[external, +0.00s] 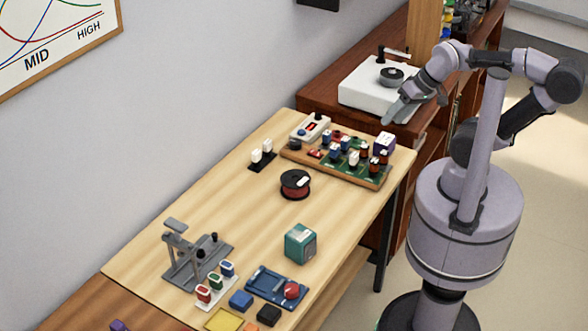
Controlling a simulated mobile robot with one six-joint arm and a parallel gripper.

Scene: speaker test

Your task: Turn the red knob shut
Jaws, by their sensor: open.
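A round red piece (291,290) sits at the right end of a blue tray (262,281) near the front of the light wood table. It may be the red knob, but it is too small to be sure. Small red parts also show on a white strip (218,291) and on the wooden parts board (370,181). My gripper (390,117) is open and looks empty.
A grey stand (183,270), a teal box (300,243) and a dark red spool (295,184) stand on the table. Small coloured blocks (241,299) lie near the front. The table's middle left (225,205) is clear. A dark wood cabinet (318,92) holds the turntable.

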